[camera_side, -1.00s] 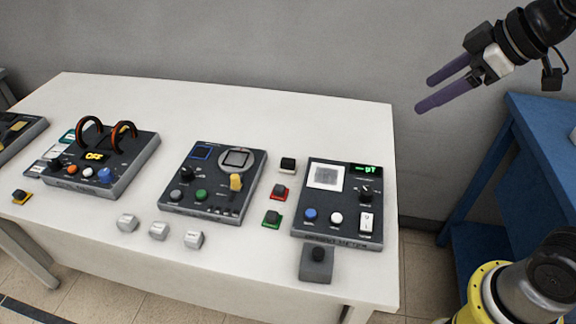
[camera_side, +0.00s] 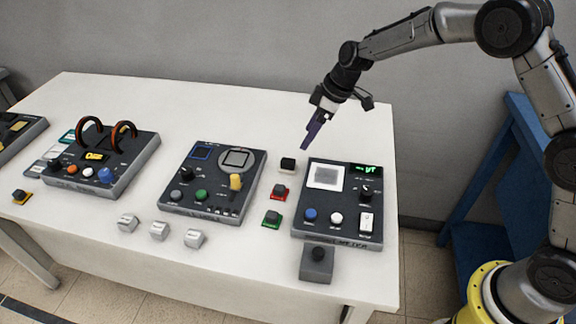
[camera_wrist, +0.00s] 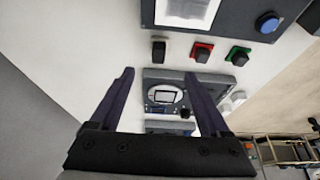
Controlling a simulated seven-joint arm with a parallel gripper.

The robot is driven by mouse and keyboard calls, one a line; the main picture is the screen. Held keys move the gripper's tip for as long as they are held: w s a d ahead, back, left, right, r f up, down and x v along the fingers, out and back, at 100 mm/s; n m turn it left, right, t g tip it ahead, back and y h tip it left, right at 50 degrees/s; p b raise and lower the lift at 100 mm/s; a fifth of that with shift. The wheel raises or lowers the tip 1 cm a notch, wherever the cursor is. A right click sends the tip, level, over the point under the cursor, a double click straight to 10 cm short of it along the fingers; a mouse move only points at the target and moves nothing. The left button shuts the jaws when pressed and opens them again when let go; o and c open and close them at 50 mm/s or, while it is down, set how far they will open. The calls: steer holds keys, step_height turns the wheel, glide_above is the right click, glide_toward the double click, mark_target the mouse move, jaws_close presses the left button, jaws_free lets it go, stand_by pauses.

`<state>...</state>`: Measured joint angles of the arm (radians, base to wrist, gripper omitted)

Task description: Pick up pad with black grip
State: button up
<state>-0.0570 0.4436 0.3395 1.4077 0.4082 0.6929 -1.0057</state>
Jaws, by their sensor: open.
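A small pad with a black grip (camera_side: 288,165) stands on the white table near the upper left corner of the right panel. In the wrist view this black grip (camera_wrist: 158,50) lies just beyond the fingertips, about midway between them. My gripper (camera_side: 305,147) has purple fingers, points down and stays above the table, above and slightly right of the pad in the side view. In the wrist view its fingers (camera_wrist: 159,74) are apart with nothing held between them.
A red pad (camera_side: 279,193) and a green pad (camera_side: 271,220), both dark-topped, stand in line nearer the front. The right panel (camera_side: 340,208) and middle panel (camera_side: 212,185) flank this row. A grey block (camera_side: 317,265) sits at the front edge. The table behind the panels is clear.

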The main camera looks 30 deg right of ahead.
mark_target(291, 161)
steer(key=x, duration=1.2)
steer(key=shift+w+f, duration=0.15)
jaws_close()
